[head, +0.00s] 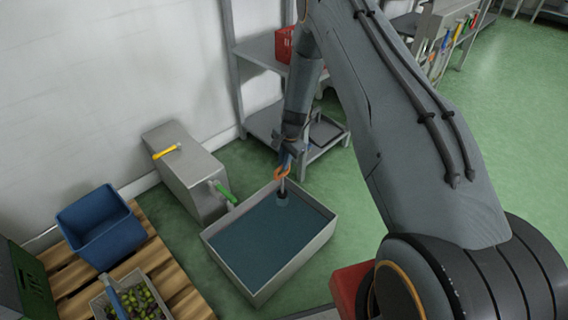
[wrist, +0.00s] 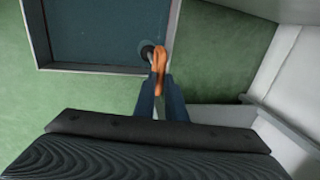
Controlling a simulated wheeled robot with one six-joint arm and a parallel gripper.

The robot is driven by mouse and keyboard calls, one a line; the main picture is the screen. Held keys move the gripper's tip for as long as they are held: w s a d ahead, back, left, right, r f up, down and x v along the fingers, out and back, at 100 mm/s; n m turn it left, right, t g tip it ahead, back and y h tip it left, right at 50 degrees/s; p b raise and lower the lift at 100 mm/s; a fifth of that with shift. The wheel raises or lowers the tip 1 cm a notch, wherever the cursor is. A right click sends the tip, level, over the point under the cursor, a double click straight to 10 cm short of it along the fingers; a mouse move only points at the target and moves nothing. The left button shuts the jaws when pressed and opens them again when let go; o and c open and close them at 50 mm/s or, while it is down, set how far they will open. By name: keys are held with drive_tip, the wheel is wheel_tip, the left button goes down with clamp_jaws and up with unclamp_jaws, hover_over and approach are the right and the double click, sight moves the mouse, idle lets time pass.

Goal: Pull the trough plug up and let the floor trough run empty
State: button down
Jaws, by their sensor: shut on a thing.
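The floor trough (head: 243,285) is a grey open box on the green floor, with dark blue-grey water in it. The trough plug has an orange ring handle (head: 282,172) on a thin stem that goes down to the dark plug body (head: 282,196) near the far corner of the trough. My gripper (head: 285,160) is above that corner, pointing down, and is shut on the orange handle. In the wrist view the orange handle (wrist: 159,62) sits between the blue fingers, with the dark round plug (wrist: 147,51) beyond it at the water. Whether the plug is clear of its drain cannot be told.
A grey metal box (head: 186,172) with yellow and green handles stands left of the trough by the wall. A shelf rack (head: 262,122) with a red crate (head: 284,44) stands behind. A blue bin (head: 100,226) and an olive crate stand on a pallet (head: 155,258) at left.

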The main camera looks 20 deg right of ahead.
drive_tip(key=shift+w+r, duration=0.1)
drive_tip(key=shift+r, duration=0.15)
drive_tip(key=c, duration=1.8)
unclamp_jaws()
drive_tip(key=r, duration=0.2)
drive_tip(key=s+r+p, duration=0.1)
drive_tip(key=r, duration=0.2)
drive_tip(key=r+p, duration=0.1)
drive_tip(key=r, duration=0.1)
drive_tip(key=shift+s+d+r, duration=0.25)
drive_tip(key=shift+d+r, duration=0.05)
drive_tip(key=shift+d, duration=0.05)
